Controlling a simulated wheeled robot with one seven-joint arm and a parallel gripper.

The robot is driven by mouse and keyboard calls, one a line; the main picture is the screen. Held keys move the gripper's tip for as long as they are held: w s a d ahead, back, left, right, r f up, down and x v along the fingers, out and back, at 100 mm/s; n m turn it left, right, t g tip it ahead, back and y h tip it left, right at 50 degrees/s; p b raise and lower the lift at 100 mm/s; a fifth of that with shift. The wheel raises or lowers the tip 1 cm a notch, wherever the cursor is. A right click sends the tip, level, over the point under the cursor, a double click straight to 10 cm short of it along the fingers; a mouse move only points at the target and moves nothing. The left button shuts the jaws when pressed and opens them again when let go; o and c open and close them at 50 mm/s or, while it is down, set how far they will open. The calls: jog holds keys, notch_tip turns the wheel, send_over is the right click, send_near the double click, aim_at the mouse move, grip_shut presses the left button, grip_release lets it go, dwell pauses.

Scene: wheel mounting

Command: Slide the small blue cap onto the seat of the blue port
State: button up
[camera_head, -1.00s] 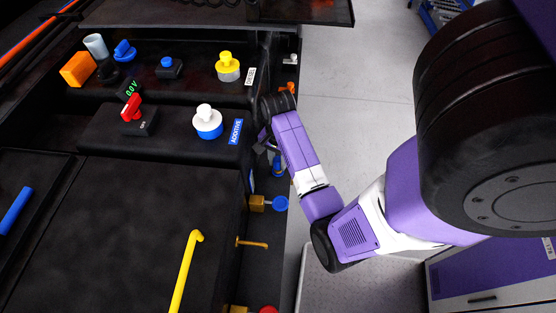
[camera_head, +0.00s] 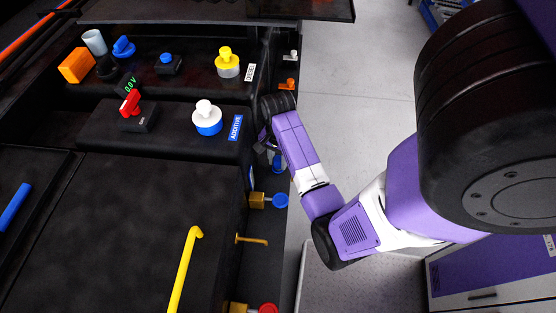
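My gripper (camera_head: 264,144) is at the right edge of the dark engine bay, pointing down beside the black housing. My wrist covers most of it, so its fingers and anything between them cannot be made out. A small blue piece (camera_head: 277,163) shows just below and right of it; I cannot tell whether this is the cap or the port, or whether it touches the gripper. Another small blue cap-like piece (camera_head: 166,57) sits on a black block at the upper left. A white-topped round fitting with a blue base (camera_head: 208,125) stands near the ADDITIVE label.
A blue disc on a brass block (camera_head: 257,200), a brass lever (camera_head: 252,240) and a red knob (camera_head: 266,309) line the bay's right side. An orange fitting (camera_head: 290,84) is above. A yellow-capped fitting (camera_head: 227,64) stands at upper middle.

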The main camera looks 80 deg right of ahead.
jog(key=o, duration=0.3)
jog(key=shift+r, duration=0.1)
notch_tip(320, 180, up, 8)
jog(key=shift+f, duration=0.15)
dwell(0.3)
jog(key=shift+s, duration=0.1)
dwell(0.4)
